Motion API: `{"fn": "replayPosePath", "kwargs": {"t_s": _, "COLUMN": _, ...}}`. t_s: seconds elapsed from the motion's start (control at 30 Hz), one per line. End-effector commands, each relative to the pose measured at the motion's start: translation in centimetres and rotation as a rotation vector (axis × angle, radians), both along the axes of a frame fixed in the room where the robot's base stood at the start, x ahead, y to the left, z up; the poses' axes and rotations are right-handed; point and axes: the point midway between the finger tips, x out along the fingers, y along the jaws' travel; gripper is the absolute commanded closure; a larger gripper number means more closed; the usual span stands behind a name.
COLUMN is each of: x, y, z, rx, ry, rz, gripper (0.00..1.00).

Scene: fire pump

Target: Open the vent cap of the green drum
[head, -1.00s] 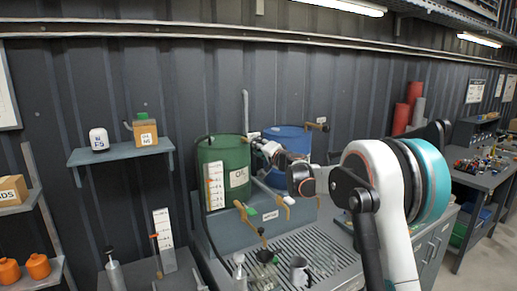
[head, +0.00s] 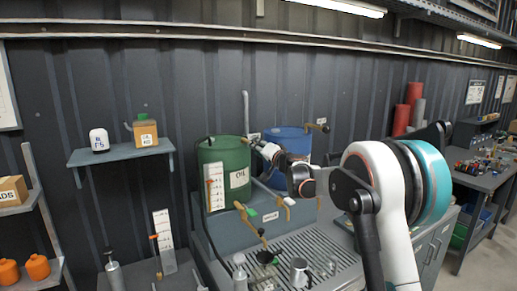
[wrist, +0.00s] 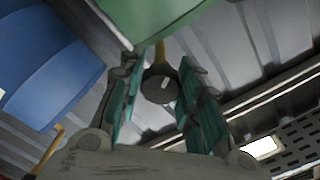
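The green drum (head: 226,165), labelled OIL, stands on the grey bench at the back. Its green side fills the top of the wrist view (wrist: 150,15). My gripper (head: 256,143) is at the drum's upper right edge. In the wrist view my gripper (wrist: 162,68) is open, with one finger on each side of a dark round knob (wrist: 159,87) on a short brass stem beside the drum. This looks like the vent cap's handle. Clear gaps show between knob and fingers. In the head view my gripper largely hides this part.
A small shelf (head: 120,153) holds a box and a white container at left.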

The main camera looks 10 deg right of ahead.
Motion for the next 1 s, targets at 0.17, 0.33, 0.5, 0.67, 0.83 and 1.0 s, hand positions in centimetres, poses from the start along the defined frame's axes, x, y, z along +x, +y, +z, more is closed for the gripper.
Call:
{"fn": "replayPosePath", "kwargs": {"t_s": 0.17, "x": 0.0, "y": 0.0, "z": 0.0, "rx": 0.001, "ry": 0.0, "rz": -0.001, "gripper": 0.49}}
{"fn": "replayPosePath", "kwargs": {"t_s": 0.33, "x": 0.0, "y": 0.0, "z": 0.1, "rx": 0.002, "ry": 0.0, "rz": -0.001, "gripper": 0.49}}
{"fn": "replayPosePath", "kwargs": {"t_s": 0.5, "x": -0.7, "y": -0.3, "z": 0.1, "rx": 0.002, "ry": 0.0, "rz": -0.002, "gripper": 0.49}}
{"fn": "replayPosePath", "kwargs": {"t_s": 0.67, "x": -3.0, "y": -1.1, "z": 0.1, "rx": 0.002, "ry": 0.0, "rz": -0.004, "gripper": 0.49}}
{"fn": "replayPosePath", "kwargs": {"t_s": 0.83, "x": -6.5, "y": -2.2, "z": 0.1, "rx": 0.002, "ry": 0.0, "rz": -0.002, "gripper": 0.49}}
{"fn": "replayPosePath", "kwargs": {"t_s": 1.0, "x": -9.3, "y": -3.1, "z": 0.0, "rx": 0.002, "ry": 0.0, "rz": -0.002, "gripper": 0.49}}
